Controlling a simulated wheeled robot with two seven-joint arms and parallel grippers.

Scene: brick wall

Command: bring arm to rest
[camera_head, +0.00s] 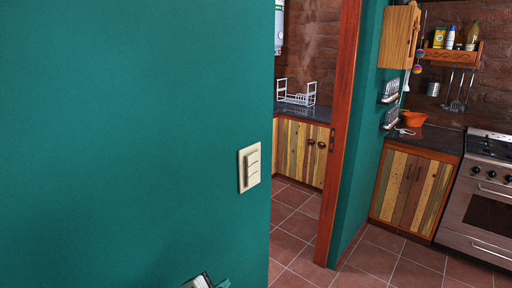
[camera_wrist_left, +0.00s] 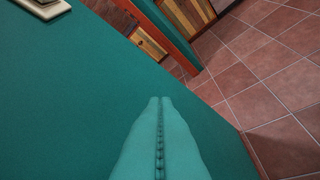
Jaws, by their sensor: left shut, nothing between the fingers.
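My left gripper (camera_head: 207,281) just enters the bottom edge of the head view, below and left of the light switch. In the left wrist view its two teal fingers (camera_wrist_left: 160,100) lie side by side, pressed together with nothing between them. The cream light switch (camera_head: 250,167) is on the teal wall (camera_head: 130,130); it also shows in the top left corner of the left wrist view (camera_wrist_left: 45,8), well apart from the fingertips. My right gripper is not in either view.
The teal wall fills the left side. A doorway with a red-brown wooden post (camera_head: 340,130) opens right of it. Beyond are a tiled floor (camera_head: 390,265), a wooden cabinet (camera_head: 412,190), a steel oven (camera_head: 480,200) and a dish rack (camera_head: 297,95) on a counter.

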